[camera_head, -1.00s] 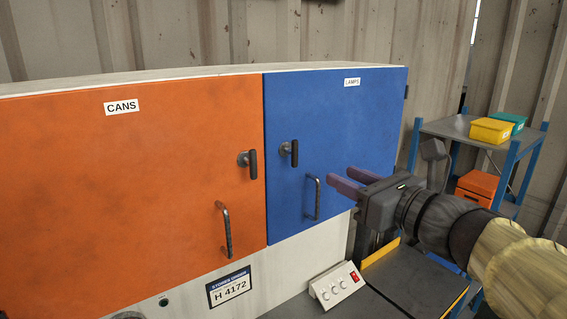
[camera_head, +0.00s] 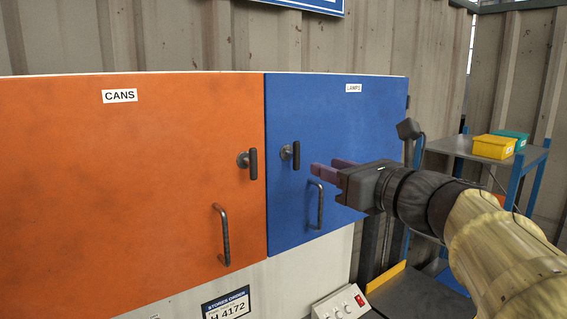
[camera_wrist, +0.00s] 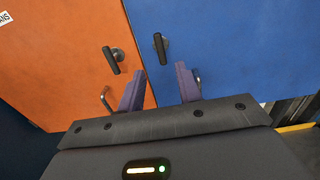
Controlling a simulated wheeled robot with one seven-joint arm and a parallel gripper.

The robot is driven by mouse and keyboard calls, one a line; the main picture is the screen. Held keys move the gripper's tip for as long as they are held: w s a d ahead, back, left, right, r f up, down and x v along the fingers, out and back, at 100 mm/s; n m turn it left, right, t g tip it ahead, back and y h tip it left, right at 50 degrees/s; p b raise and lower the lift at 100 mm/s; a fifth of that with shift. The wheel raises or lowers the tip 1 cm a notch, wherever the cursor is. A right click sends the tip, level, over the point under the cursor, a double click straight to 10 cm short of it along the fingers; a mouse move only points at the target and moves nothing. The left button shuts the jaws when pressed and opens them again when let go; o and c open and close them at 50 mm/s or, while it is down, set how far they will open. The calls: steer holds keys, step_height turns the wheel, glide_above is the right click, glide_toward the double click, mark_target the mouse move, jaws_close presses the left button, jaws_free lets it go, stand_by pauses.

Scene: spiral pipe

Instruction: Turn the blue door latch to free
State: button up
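The blue door (camera_head: 340,120), labelled LAMPS, is closed beside the orange door. Its latch (camera_head: 296,155) is a dark upright handle on a round base near the door's left edge. It also shows in the wrist view (camera_wrist: 160,48), ahead of and between my fingertips. My gripper (camera_head: 326,168) is just right of the latch and slightly lower in the head view, with its purple fingers pointing left. In the wrist view my gripper (camera_wrist: 158,78) has its fingers apart with nothing between them. The fingers appear not to touch the latch.
The orange door (camera_head: 130,180), labelled CANS, has its own similar latch (camera_head: 253,164) close by on the left. A blue-door pull handle (camera_head: 320,205) sits below my fingers. A control box (camera_head: 342,303) stands below, and a shelf with yellow bin (camera_head: 493,146) at right.

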mark_target(298, 156)
steer(key=p+x, duration=0.3)
steer(key=x, duration=0.7)
steer(key=shift+w+a, duration=0.2)
steer(key=shift+w, duration=0.1)
jaws_close()
